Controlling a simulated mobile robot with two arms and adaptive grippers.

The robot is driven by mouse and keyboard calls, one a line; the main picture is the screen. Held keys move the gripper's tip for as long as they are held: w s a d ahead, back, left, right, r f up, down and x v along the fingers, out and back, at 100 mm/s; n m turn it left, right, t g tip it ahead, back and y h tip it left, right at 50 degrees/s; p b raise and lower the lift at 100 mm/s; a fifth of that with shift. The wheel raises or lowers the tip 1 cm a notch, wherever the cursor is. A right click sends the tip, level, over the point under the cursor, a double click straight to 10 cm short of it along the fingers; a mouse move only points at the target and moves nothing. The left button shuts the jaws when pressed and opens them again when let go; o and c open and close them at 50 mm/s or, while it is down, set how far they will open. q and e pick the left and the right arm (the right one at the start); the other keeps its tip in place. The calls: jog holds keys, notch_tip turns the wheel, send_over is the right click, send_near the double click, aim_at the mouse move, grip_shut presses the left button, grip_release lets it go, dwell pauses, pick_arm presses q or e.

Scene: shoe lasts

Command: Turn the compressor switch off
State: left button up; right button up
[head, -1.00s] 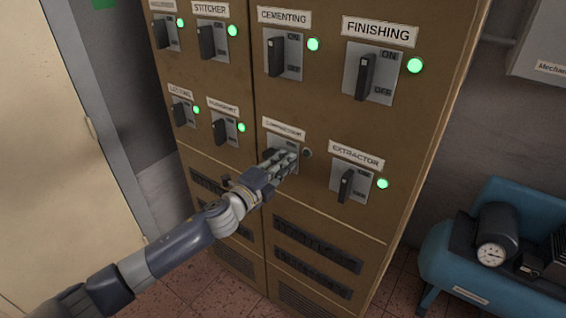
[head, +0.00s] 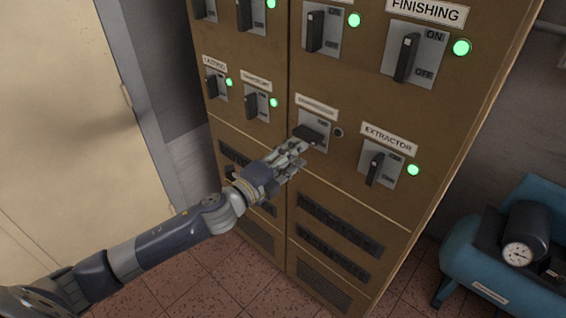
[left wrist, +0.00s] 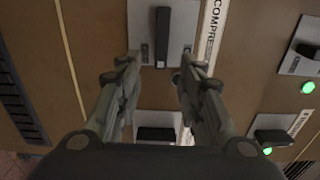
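The compressor switch (head: 310,134) is on the brown cabinet, under a small label, left of the extractor switch. Its black handle lies crosswise, unlike the upright handles of its neighbours. The lamp (head: 338,132) beside it is dark. In the left wrist view the compressor switch handle (left wrist: 162,36) stands on its grey plate just beyond the fingertips, beside the "COMPRESSOR" label (left wrist: 211,33). My left gripper (head: 300,148) is open in front of and just below the switch; its fingers (left wrist: 160,66) are apart with nothing between them. My right gripper is not in view.
The brown cabinet (head: 265,148) carries several other switches with green lamps lit, including the extractor switch (head: 376,165) and finishing switch (head: 407,57). A blue compressor tank (head: 470,250) stands on the floor at the right. A pale door (head: 60,120) is at the left.

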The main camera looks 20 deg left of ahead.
pick_arm(q)
jog(key=v, duration=0.3)
jog(key=shift+s+a, duration=0.15)
jog(key=shift+s, duration=0.25)
